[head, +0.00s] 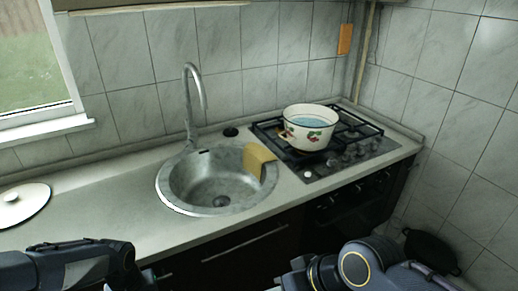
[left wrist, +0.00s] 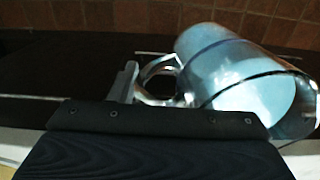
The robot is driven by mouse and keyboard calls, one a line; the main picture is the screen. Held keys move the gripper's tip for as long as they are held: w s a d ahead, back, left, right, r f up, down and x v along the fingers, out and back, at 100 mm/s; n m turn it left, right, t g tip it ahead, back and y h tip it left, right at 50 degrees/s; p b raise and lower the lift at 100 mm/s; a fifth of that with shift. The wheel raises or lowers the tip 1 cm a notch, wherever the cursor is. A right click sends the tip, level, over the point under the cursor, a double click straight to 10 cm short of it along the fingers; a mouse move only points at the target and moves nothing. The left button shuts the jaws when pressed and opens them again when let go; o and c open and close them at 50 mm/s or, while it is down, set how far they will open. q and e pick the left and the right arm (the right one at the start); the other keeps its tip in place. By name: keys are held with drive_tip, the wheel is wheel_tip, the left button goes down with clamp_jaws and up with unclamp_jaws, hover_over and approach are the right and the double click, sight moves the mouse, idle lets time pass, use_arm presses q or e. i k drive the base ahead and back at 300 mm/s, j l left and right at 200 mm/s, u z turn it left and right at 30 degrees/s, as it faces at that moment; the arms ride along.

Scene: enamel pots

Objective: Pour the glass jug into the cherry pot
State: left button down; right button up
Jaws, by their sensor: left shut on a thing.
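The cherry pot (head: 309,127), white enamel with a red and green cherry pattern and a dark rim, stands upright on the hob. Its inside shows pale blue, perhaps liquid. The glass jug (left wrist: 232,70) fills the right of the left wrist view, clear and bluish, lying slanted in that picture; how much it holds I cannot tell. My left gripper (left wrist: 138,84) is shut on the jug's handle. In the head view only my left arm shows at the lower left; the jug is out of that view. My right arm shows at the bottom, its gripper out of view.
A white lid (head: 22,204) lies far left. Counter (head: 110,205) between is clear.

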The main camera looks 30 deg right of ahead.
sight(309, 128)
drive_tip(key=l+z, duration=0.1)
drive_tip(key=z, duration=0.4)
drive_tip(key=i+l+z, duration=0.1)
drive_tip(key=l+z, duration=0.15)
drive_tip(key=i+l+z, duration=0.15)
drive_tip(key=l+z, duration=0.15)
drive_tip(key=l, duration=0.15)
drive_tip(key=i+l+z, duration=0.25)
drive_tip(key=i+l, duration=0.15)
drive_tip(key=l, duration=0.2)
drive_tip(key=i+l, duration=0.15)
drive_tip(key=l, duration=0.2)
drive_tip(key=i+l+z, duration=0.1)
drive_tip(key=l, duration=0.25)
drive_tip(key=i+l, duration=0.05)
